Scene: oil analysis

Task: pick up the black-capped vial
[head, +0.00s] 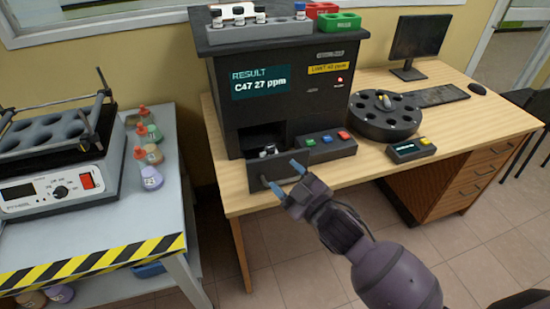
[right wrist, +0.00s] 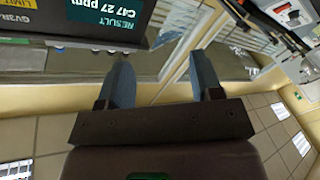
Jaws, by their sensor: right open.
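My right gripper (head: 286,178) is open and empty in front of the dark analyzer's pulled-out drawer (head: 284,170). My left gripper is out of view.
The analyzer (head: 265,105) reads "C47 27 ppm" and shows a red light. Red (head: 322,9) and green (head: 341,21) holders sit on top. A round black carousel (head: 384,117) stands on the desk to the right. A heater block with bottles (head: 150,177) is at left.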

